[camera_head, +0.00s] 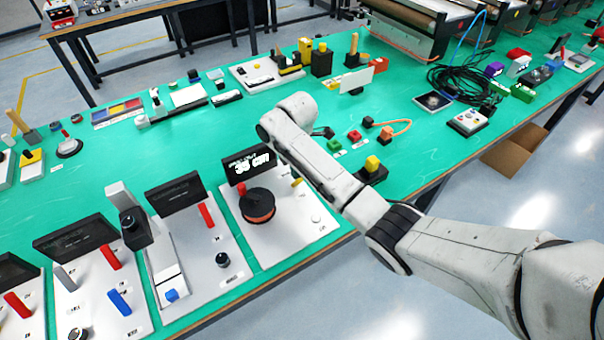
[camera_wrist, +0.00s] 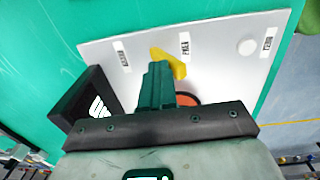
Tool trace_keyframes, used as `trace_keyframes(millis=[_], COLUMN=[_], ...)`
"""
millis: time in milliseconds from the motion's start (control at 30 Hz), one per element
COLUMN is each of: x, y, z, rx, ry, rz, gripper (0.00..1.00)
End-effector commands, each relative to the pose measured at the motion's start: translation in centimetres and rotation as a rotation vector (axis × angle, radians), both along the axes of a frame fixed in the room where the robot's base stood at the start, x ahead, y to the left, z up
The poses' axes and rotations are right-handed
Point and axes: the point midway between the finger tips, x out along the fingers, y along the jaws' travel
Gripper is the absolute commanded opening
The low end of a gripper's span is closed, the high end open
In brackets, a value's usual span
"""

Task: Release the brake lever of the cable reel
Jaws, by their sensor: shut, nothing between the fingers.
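The cable reel (camera_head: 262,207) is a dark drum with an orange rim and a red knob on a white panel. Part of its orange rim (camera_wrist: 187,99) shows beside my fingers in the wrist view. The yellow brake lever (camera_head: 297,182) stands at the panel's upper part, partly behind my arm. In the wrist view the lever (camera_wrist: 174,61) lies just beyond my fingertips, which partly cover it. My gripper (camera_wrist: 158,68) is shut and empty, close to the lever; I cannot tell whether they touch. In the head view my arm hides the gripper.
A black display (camera_head: 249,165) stands behind the reel; it also shows left of my fingers in the wrist view (camera_wrist: 85,100). A round white button (camera_wrist: 247,47) and small labels are on the panel. Another panel with a red lever (camera_head: 207,215) stands at left.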

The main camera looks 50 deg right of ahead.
Motion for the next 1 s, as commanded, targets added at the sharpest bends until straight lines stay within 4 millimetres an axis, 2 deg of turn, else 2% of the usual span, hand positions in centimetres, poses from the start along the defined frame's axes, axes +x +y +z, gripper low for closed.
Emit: trace_keyframes(millis=[567, 1000], x=[-0.4, 1.2], y=[0.1, -0.4], z=[-0.5, -0.5], rx=[-0.007, -0.009], ry=[-0.028, -0.033], rz=[-0.001, -0.001], gripper=[0.0, 0.0])
